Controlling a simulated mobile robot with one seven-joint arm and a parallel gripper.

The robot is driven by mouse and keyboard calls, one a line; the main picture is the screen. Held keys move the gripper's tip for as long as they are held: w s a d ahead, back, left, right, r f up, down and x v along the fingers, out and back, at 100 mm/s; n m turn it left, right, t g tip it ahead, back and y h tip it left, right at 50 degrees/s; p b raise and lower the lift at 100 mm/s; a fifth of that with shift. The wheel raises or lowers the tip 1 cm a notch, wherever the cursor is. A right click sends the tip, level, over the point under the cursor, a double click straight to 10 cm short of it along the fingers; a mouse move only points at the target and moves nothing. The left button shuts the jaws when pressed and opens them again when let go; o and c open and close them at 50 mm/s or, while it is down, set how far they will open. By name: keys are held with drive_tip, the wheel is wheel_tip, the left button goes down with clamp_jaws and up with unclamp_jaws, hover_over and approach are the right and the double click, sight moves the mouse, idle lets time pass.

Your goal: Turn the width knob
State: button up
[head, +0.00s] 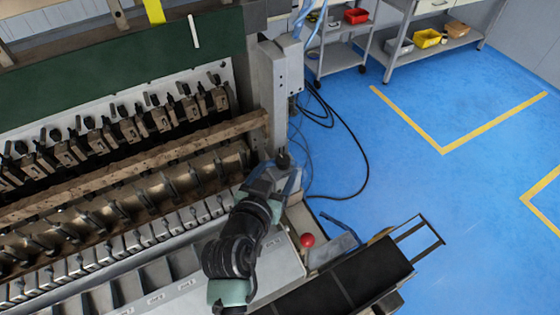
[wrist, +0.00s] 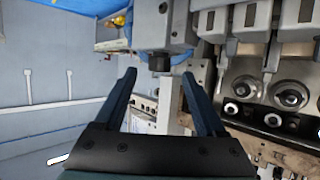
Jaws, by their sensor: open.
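A small dark knob (head: 283,158), which looks like the width knob, sits low on the front of the grey column at the right end of the coil winder. In the wrist view the dark knob (wrist: 159,63) is just ahead of and between my fingertips. My gripper (head: 281,173) is at the knob in the head view, with one finger on either side. In the wrist view my gripper (wrist: 159,76) is open, with a gap beside the knob on both sides. I cannot tell whether the fingertips reach around it in depth.
The coil winder's rows of metal units (head: 130,130) fill the left. A red ball-shaped button (head: 307,240) stands right of my arm, near a dark conveyor-like bed (head: 355,275). Black cables (head: 350,150) lie on the blue floor. Shelves (head: 440,45) with bins stand behind; the floor at right is clear.

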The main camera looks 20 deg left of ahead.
sight(281, 165)
drive_tip(key=shift+x, duration=1.65)
clamp_jaws()
